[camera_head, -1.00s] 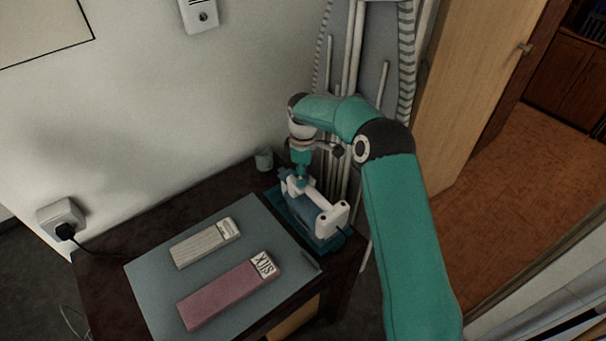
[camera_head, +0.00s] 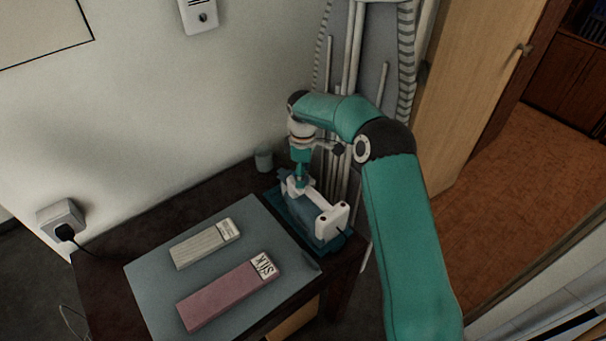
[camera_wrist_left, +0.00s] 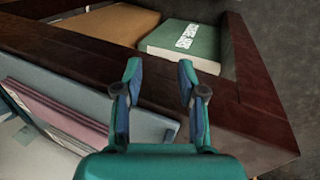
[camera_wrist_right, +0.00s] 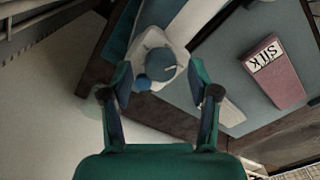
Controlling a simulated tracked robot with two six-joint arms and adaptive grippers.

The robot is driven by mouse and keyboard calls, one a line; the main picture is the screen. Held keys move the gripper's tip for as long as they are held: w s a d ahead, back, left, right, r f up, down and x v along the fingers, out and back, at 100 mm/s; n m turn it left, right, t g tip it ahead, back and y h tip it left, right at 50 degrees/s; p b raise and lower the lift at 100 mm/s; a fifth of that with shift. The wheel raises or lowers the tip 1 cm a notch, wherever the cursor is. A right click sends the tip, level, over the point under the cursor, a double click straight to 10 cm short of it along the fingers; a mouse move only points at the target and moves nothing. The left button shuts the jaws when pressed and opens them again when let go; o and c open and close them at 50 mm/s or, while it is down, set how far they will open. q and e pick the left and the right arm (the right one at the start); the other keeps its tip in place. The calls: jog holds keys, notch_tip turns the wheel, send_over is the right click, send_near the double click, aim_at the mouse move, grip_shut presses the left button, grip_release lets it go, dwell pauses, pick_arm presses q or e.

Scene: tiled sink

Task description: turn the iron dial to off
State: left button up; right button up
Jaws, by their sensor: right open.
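The iron (camera_head: 324,212), white and blue-grey, rests on a dark teal base at the right end of the table. In the right wrist view its white end carries a round blue-grey part (camera_wrist_right: 157,66), which looks like the dial, with a small blue knob-like piece (camera_wrist_right: 141,84) on its edge. My right gripper (camera_head: 299,184) is above the iron's far end. In the right wrist view its open fingers (camera_wrist_right: 160,82) straddle this round part; contact cannot be told. My left gripper (camera_wrist_left: 160,72) is open and empty above the table edge, seen only in the left wrist view.
A grey mat (camera_head: 155,281) holds a pale box (camera_head: 205,243) and a pink box marked SILK (camera_head: 225,294). A small cup (camera_head: 264,160) stands by the wall. Below the left gripper, an open drawer holds a green book (camera_wrist_left: 185,43). A wall stands behind the table.

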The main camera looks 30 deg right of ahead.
notch_tip(320, 180, up, 11)
dwell(0.4)
dwell(0.4)
